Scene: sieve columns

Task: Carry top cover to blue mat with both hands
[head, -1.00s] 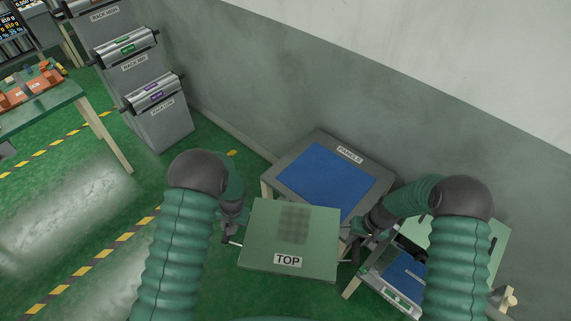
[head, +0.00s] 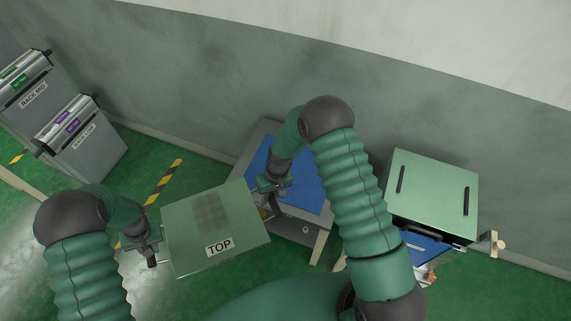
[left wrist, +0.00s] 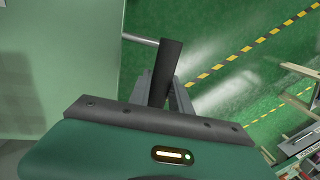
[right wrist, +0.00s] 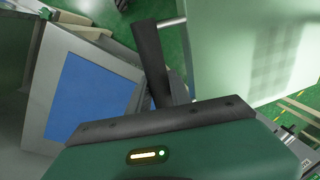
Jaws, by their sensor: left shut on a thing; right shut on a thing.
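The top cover (head: 195,240) is a pale green panel with a dotted vent patch and a TOP label. It hangs above the floor between my two grippers, in front of the panel table. My left gripper (head: 150,248) is shut on the bar at its left side; the bar also shows in the left wrist view (left wrist: 140,40). My right gripper (head: 270,192) is shut on the bar at its right side, seen in the right wrist view (right wrist: 172,22). The blue mat (head: 310,190) lies on the grey table behind the cover, partly hidden by my right arm. It shows bare in the right wrist view (right wrist: 95,90).
A pale green box with two dark handles (head: 435,190) stands at the right. Grey racks (head: 85,145) stand at the left. The wall closes off the back. Green floor with yellow-black tape (head: 165,185) lies left of the table.

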